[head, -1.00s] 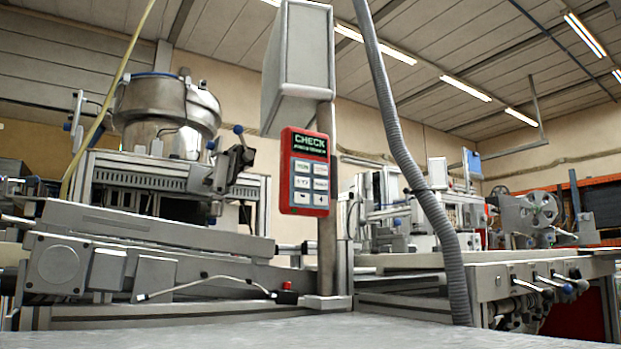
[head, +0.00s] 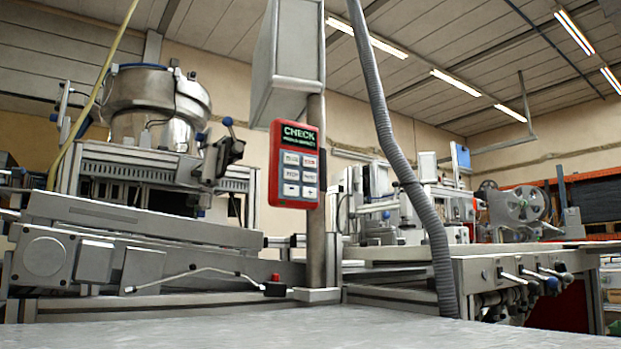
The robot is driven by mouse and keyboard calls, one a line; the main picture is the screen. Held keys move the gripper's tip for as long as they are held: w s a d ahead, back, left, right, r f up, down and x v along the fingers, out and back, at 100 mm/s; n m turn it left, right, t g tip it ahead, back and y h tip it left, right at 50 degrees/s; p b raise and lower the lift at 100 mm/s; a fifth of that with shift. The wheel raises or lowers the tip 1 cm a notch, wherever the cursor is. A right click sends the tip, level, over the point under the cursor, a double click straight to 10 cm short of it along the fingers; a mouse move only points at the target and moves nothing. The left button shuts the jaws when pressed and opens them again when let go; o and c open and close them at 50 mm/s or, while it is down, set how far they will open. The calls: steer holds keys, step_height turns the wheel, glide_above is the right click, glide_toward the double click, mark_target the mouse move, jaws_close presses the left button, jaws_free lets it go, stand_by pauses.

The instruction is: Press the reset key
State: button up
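A red control panel (head: 295,164) is fixed to an upright metal post in the middle of the head view. Its dark screen shows green text reading CHECK, with a smaller line below that I cannot read. Under the screen are several pale keys (head: 299,175) in two columns. Their labels are too small and blurred to tell which one is the reset key. The lowest two look like minus and plus. My gripper is not in view.
A grey corrugated hose (head: 400,165) hangs just right of the panel. The metal post (head: 316,235) stands behind it. Machinery with a steel bowl (head: 155,105) is at left, and a bench with levers (head: 500,275) is at right. The grey surface in front (head: 250,333) is bare.

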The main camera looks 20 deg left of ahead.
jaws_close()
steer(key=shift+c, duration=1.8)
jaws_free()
